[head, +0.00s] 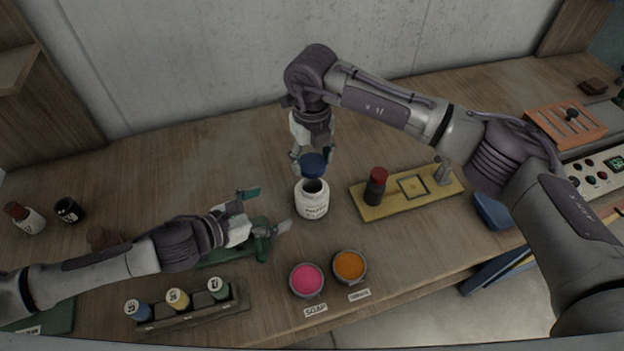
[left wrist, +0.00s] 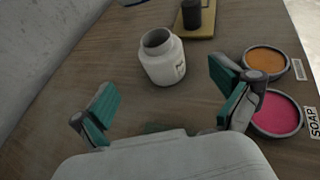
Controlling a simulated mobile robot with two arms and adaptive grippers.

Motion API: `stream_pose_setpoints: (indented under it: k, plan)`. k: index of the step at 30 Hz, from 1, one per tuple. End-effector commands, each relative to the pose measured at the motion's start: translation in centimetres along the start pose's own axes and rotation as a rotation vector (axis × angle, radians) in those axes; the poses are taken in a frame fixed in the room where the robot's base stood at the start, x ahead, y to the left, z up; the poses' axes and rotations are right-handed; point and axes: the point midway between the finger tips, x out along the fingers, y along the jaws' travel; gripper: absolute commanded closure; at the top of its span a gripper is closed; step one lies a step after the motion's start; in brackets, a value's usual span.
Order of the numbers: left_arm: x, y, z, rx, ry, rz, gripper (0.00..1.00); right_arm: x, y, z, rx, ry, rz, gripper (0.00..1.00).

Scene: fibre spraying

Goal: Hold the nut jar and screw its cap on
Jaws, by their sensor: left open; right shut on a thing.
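My right gripper (head: 312,158) is above the jar, shut on the dark blue cap (head: 313,166), which is just above the mouth, a little toward the back. My left gripper (head: 268,210) is open and empty, to the left of the jar and apart from it. In the left wrist view its two teal-padded fingers (left wrist: 165,108) are spread, with the jar beyond them.
Pink (head: 307,279) and orange (head: 349,265) bowls stand in front of the jar. A yellow stand (head: 408,200) with a red-capped dark bottle (head: 376,187) is at right. A green fixture (head: 262,244) lies under my left gripper. A rack of bottles (head: 190,314) is at front left.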

Motion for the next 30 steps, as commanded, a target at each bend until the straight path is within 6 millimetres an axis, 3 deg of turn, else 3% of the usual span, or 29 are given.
stream_pose_setpoints:
  k: [16,30]
  plan:
    - [0.8,0.0,0.0,-0.003,-0.001,0.0,0.0,0.0,0.0,0.0,0.0,0.0,0.0,0.53]
    - [9.1,-0.1,0.1,-0.003,-0.001,0.0,0.0,0.0,0.0,0.0,0.0,0.0,0.0,0.53]
